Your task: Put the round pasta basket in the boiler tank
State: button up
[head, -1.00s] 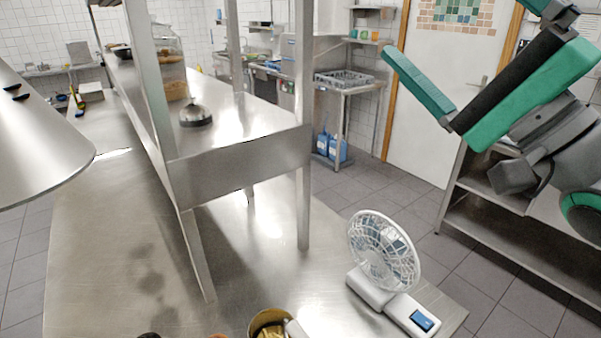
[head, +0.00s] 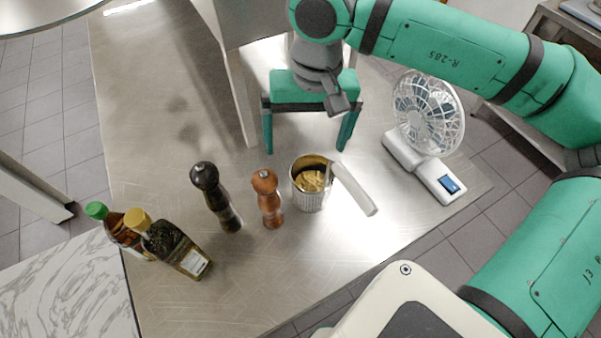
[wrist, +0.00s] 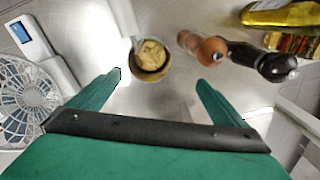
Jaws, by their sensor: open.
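The round pasta basket (head: 309,197) stands upright on the steel counter, with yellow pasta inside and a pale handle (head: 354,188) sticking out to the lower right in the head view. In the wrist view the basket (wrist: 151,72) lies ahead of the fingers, around the middle between them. My gripper (head: 306,138) is open and empty, fingers pointing down, behind the basket in the head view and apart from it. The gripper also shows in the wrist view (wrist: 158,82). I cannot make out the boiler tank in these frames.
A brown pepper mill (head: 267,198) stands close left of the basket, then a dark mill (head: 216,197). Two bottles, one green-capped (head: 118,231) and one yellow-capped (head: 176,247), stand further left. A white fan (head: 427,125) stands right. A steel shelf post (head: 236,85) rises behind.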

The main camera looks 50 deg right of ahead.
notch_tip(320, 180, down, 14)
jog(key=s+n, duration=0.1)
jog(key=shift+s+d+r+g+h, duration=0.15)
jog(key=shift+d+r+g+h, duration=0.1)
jog(key=shift+d+g+h, duration=0.15)
jog(key=c, duration=1.6)
jog(key=shift+c, duration=0.2)
jog(key=shift+r, duration=0.15)
